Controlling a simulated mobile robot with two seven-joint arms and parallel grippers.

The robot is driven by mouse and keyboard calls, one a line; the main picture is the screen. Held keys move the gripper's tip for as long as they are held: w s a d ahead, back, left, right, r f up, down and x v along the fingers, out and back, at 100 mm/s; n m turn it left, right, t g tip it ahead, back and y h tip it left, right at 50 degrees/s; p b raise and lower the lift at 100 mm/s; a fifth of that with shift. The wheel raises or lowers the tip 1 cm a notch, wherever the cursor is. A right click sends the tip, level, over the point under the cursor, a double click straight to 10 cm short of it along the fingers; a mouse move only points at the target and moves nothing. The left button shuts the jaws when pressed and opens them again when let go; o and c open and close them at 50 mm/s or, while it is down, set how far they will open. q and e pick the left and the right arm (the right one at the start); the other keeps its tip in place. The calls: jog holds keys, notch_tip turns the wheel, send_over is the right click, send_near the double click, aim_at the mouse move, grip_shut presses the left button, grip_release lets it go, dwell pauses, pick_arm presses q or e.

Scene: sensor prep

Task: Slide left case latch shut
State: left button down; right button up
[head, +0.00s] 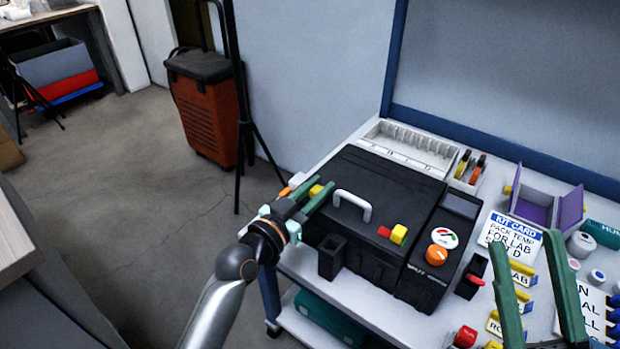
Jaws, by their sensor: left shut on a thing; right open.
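The black case (345,180) sits on the white cart with its lid down and a pale handle (352,205) on top. Its left latch (316,190) is a small yellow block at the case's left end, partly hidden by my gripper. My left gripper (321,186) is shut on this latch, one green finger on each side. Whether the latch is fully across cannot be told. The right latch (399,234) is a yellow block beside a red piece (384,231) on the case's front right. My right gripper (524,241) is open and empty above the cart's right side.
An orange knob (436,255) is on the panel right of the lid. A white rack (409,148) stands behind the case. A kit card (511,233), a purple open box (533,208) and small parts crowd the right. A black square holder (332,256) stands in front.

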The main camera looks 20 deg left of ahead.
pick_arm(q)
jog(key=shift+d+f, duration=0.1)
jog(key=shift+d, duration=0.1)
jog(key=c, duration=0.7)
grip_release()
jog(key=shift+s, duration=0.1)
